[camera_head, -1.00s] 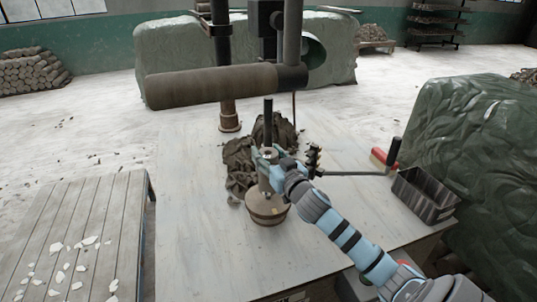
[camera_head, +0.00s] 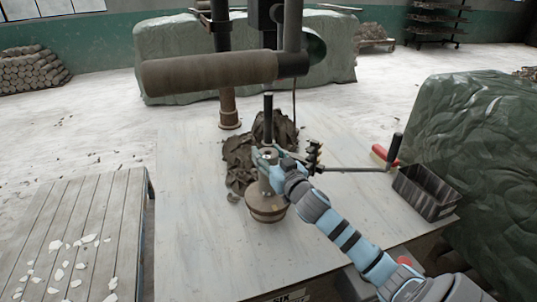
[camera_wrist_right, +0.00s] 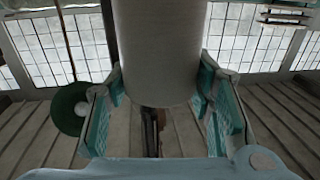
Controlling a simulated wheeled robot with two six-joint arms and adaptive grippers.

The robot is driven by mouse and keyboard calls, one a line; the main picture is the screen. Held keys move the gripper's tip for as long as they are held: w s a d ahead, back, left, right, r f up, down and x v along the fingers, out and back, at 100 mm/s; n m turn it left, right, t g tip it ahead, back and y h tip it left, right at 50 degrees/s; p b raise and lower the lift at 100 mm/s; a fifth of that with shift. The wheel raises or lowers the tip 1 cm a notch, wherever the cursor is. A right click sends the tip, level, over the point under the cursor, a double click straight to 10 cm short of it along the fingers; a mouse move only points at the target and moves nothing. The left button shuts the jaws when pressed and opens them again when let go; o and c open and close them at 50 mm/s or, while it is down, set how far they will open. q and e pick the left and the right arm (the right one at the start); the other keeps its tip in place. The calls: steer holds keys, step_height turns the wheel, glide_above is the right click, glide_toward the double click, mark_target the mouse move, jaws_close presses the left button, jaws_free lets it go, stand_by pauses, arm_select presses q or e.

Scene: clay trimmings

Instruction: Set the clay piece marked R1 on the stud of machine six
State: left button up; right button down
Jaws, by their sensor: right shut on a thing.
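My right gripper (camera_head: 267,158) is shut around the neck of an upright grey-brown clay piece (camera_head: 267,206) with a narrow top and a wide round base. In the right wrist view its fingers (camera_wrist_right: 160,108) flank a pale, smooth cylinder (camera_wrist_right: 160,50). The piece appears over the table top in the head view; whether it touches anything below I cannot tell. No R1 mark is legible. A dark upright rod (camera_head: 268,115) shows just behind the gripper. My left gripper is out of view.
Dark clay trimmings (camera_head: 238,158) lie behind the piece. A thick horizontal roller (camera_head: 208,73) hangs above the back of the table. A rod with a toothed head (camera_head: 313,156), a red brush (camera_head: 379,154) and a black bin (camera_head: 424,190) are to the right. The table's left side is clear.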

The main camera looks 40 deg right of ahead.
steer(key=shift+f+b, duration=0.7)
steer(key=shift+f, duration=0.2)
steer(key=c, duration=0.7)
jaws_free()
steer(key=v, duration=1.2)
steer(key=shift+s+f, duration=0.1)
